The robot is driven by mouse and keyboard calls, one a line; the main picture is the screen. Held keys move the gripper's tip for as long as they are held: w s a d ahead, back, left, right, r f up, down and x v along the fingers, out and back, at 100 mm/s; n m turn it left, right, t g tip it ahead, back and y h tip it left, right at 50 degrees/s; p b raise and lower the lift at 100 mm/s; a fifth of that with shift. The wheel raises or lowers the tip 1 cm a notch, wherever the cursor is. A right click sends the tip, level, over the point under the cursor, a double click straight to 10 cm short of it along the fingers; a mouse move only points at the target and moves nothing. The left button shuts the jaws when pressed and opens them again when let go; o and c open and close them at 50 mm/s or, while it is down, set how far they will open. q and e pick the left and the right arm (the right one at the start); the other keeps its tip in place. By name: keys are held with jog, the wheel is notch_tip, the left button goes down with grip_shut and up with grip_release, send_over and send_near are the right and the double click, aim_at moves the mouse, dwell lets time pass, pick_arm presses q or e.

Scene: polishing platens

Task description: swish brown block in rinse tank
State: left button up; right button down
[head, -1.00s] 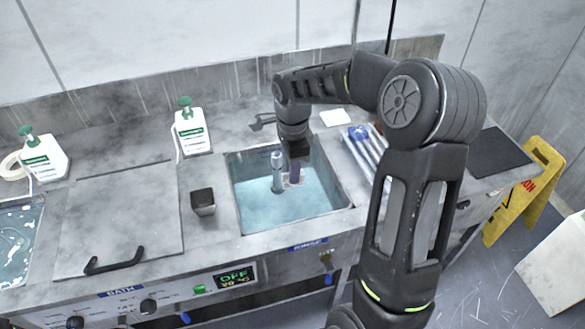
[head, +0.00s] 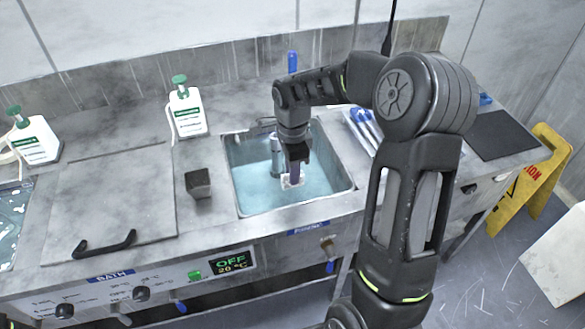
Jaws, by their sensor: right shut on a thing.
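The rinse tank (head: 228,178) is a square basin of pale blue water set in the grey counter. My right gripper (head: 293,180) points down into it, right of the grey upright cylinder (head: 277,150) standing in the tank. It is shut on a small pale brownish piece (head: 289,184), taken as the brown block, which sits at about the water surface. The gripper hides most of it, and I cannot tell how deep it is. My left gripper is not in view.
A dark block-shaped object (head: 198,183) stands on the counter left of the tank. A lidded bath (head: 110,205) and green-capped bottles (head: 187,112) are further left. Blue-handled items (head: 362,125) and a dark mat (head: 502,135) lie right. A yellow sign (head: 535,175) stands on the floor.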

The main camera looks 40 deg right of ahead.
jog(key=shift+f+b, duration=3.45)
jog(key=shift+f, duration=1.35)
notch_tip(320, 180, up, 2)
jog(key=shift+r+p, duration=0.15)
jog(key=shift+p, duration=0.6)
jog(key=shift+f+b, duration=0.9)
jog(key=shift+f, duration=0.3)
jog(key=shift+r, duration=0.15)
